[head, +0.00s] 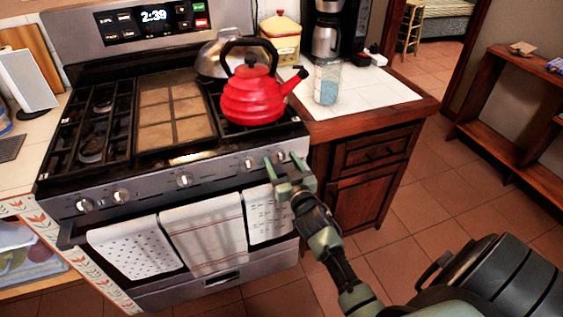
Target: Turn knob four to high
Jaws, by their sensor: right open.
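The stove's front panel (215,173) carries a row of several silver knobs. Counting from the left, knob four (248,163) is just left of my right gripper (281,162). The rightmost knob (280,155) shows between that gripper's two green fingertips. The gripper is open and empty at the right end of the panel. I cannot tell whether its fingers touch that knob or stop in front of it. The knobs' markings are too small to read. My left gripper is not in view.
A red kettle (252,98) stands on the right burners, with a silver kettle (216,57) behind it. Towels (203,238) hang on the oven handle below the knobs. A wooden cabinet (372,158) stands right of the stove. The tiled floor (425,205) there is open.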

